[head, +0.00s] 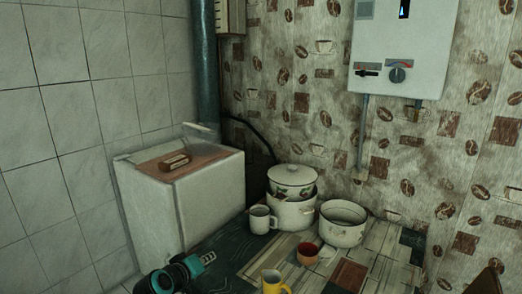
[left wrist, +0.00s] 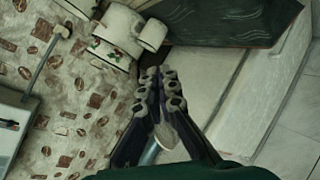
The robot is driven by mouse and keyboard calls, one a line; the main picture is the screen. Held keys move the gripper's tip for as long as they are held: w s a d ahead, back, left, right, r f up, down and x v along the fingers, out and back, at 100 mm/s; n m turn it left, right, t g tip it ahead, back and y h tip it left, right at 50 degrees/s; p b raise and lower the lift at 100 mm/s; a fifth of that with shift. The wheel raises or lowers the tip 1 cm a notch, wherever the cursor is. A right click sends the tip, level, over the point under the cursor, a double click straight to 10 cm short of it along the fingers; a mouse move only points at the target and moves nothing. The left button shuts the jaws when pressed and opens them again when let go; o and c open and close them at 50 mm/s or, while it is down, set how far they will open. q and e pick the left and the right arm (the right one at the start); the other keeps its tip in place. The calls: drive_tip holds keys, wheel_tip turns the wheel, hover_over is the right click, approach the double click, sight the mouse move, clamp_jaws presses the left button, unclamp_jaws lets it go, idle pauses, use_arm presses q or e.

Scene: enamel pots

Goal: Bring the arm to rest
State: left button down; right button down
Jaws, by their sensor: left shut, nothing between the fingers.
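My left gripper (head: 207,259) shows at the bottom of the head view, left of the table's front part. In the left wrist view its two dark fingers (left wrist: 161,74) meet at the tips with nothing between them. It is apart from the pots and mugs. My right gripper is not in view.
A white cabinet (head: 205,205) stands left.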

use_arm(q)
drive_tip(key=s+a+f+m+g+y, duration=0.1)
drive_tip(key=s+f+m+g+y, duration=0.1)
drive_tip(key=s, duration=1.2)
drive_tip(key=s+a+f+m+g+y, duration=0.1)
drive_tip(key=s+f+m+g, duration=0.2)
drive_tip(key=s, duration=1)
drive_tip(key=shift+s+f+m+y, duration=0.3)
drive_tip(key=shift+s+f+y, duration=0.1)
drive_tip(key=shift+f, duration=0.2)
